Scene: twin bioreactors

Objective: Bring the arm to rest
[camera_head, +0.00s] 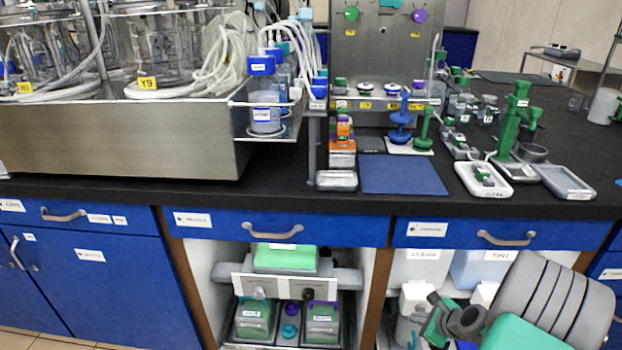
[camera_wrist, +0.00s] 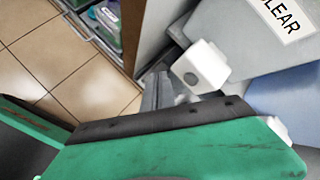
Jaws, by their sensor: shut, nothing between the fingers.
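My arm (camera_head: 560,305) shows at the lower right of the head view, folded low in front of the open shelf under the bench. Its links are grey and green. In the wrist view the green gripper body with its dark edge fills the lower part, and the grey fingers of my gripper (camera_wrist: 156,92) are together and empty. They are near a pale bin labelled CLEAR (camera_wrist: 240,40). I cannot tell whether anything touches. The rest of the arm is out of frame.
The CLEAR bin (camera_head: 420,270) and TINT bin (camera_head: 480,268) stand on the right shelf. A drawer (camera_head: 460,232) overhangs them. Left of a brown divider (camera_head: 376,300) are green-lidded containers (camera_head: 322,322). The black bench (camera_head: 270,190) carries trays, racks and a steel reactor station. Tiled floor (camera_wrist: 60,65) is clear.

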